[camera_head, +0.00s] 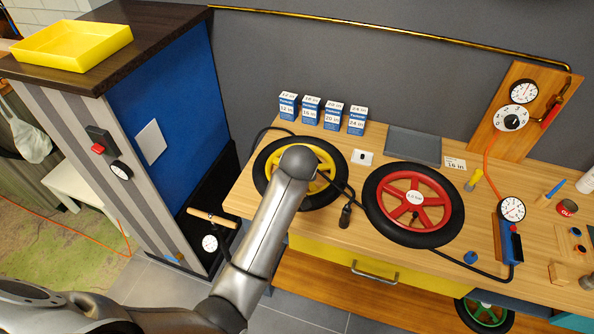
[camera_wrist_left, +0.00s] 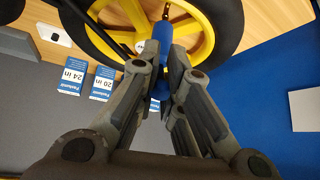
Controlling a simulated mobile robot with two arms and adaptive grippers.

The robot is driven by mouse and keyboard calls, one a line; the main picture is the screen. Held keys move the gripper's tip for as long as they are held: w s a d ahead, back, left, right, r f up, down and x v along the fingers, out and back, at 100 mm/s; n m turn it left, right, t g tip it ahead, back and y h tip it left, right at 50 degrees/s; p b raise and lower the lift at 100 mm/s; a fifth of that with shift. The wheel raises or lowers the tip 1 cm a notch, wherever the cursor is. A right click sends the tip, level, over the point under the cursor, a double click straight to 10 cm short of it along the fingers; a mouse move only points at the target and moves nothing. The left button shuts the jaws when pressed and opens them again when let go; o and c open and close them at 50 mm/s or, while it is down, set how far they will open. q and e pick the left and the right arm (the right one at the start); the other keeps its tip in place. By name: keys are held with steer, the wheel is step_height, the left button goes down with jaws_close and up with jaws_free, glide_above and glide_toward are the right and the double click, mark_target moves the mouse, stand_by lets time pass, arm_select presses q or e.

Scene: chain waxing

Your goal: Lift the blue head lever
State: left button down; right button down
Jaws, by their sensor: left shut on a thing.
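The yellow-rimmed wheel (camera_head: 322,199) lies on the workbench, its near part covered by my left arm; it also shows at the top of the left wrist view (camera_wrist_left: 215,20). A blue pump head with its lever (camera_wrist_left: 163,32) is at the inner side of this wheel, next to the rim. My left gripper (camera_wrist_left: 163,75) is shut on the blue lever, with its fingers on either side. In the head view my arm hides the gripper and the lever. My right gripper is not in view.
A red-rimmed wheel (camera_head: 413,204) lies to the right on the workbench (camera_head: 335,229). Several blue-and-white boxes (camera_head: 331,115) stand behind the yellow wheel. A floor pump with a wooden handle (camera_head: 212,217) stands left of the bench. A gauge (camera_head: 512,209) with a black hose lies at the right.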

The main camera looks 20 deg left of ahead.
arm_select(q)
steer(key=shift+w+r+g, duration=0.1)
steer(key=shift+w+g, duration=0.05)
steer(key=shift+g, duration=0.45)
steer(key=shift+a, duration=0.1)
steer(key=c, duration=1.5)
jaws_free()
steer(key=shift+r, duration=0.1)
step_height(320, 180, up, 10)
steer(key=shift+f, duration=0.1)
